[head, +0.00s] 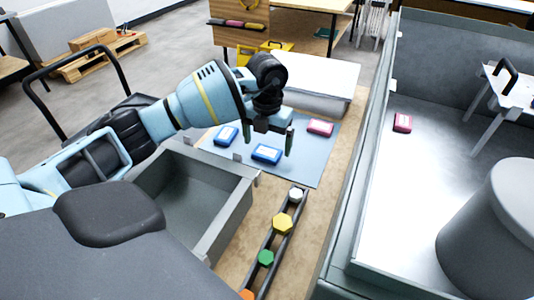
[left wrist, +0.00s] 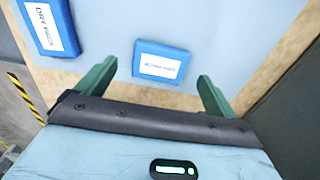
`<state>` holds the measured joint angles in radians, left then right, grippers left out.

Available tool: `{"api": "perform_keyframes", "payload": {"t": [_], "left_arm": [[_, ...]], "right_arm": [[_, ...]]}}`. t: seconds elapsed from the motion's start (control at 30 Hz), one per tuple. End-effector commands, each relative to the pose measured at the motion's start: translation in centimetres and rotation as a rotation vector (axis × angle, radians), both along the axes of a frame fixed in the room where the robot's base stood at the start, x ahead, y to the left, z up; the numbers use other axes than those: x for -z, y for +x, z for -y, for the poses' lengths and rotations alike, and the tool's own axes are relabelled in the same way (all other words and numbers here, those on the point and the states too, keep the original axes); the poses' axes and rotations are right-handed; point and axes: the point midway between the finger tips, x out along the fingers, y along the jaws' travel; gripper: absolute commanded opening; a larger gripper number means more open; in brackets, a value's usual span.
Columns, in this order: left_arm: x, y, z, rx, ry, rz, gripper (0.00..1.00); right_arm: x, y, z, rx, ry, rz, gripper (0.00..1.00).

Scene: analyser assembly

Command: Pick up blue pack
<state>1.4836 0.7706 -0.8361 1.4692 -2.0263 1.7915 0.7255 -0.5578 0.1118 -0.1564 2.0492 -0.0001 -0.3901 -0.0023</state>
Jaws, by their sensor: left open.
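Two blue packs with white labels lie on a blue-grey mat (head: 305,165). One blue pack (head: 267,153) is under my left gripper (head: 277,138), and the other blue pack (head: 226,135) lies to its left. My left gripper is open, pointing down, with nothing held. In the left wrist view the nearer blue pack (left wrist: 157,62) shows between the two green fingers, apart from both. The other blue pack (left wrist: 47,27) is at the upper left there, its label partly readable as "DRY". My right gripper is not in view.
A pink pack (head: 320,128) lies on the mat to the right. Another pink pack (head: 402,122) is inside the large grey walled enclosure. An empty grey bin (head: 238,213) stands in front of the mat, beside a rail of coloured hexagonal caps (head: 283,223). A white box (head: 318,80) is behind.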

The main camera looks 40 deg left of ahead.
Motion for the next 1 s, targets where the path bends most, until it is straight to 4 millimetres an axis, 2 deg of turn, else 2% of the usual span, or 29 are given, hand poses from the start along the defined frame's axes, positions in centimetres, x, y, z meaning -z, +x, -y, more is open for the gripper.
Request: {"api": "perform_keyframes", "payload": {"t": [0.13, 0.4, 0.77, 1.0], "left_arm": [[2.0, 0.0, -0.1, 0.000, 0.001, -0.001, 0.94], [2.4, 0.0, 0.0, 0.000, 0.000, 0.001, 0.94], [2.4, 0.0, 0.0, 0.000, 0.000, 0.001, 0.47], [2.3, 0.0, 0.0, 0.000, 0.000, 0.002, 0.45]], "right_arm": [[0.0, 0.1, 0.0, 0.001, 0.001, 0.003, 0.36], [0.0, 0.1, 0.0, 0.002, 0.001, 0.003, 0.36], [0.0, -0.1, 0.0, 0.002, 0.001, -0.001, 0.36], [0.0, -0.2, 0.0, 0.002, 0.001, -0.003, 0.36]]}}
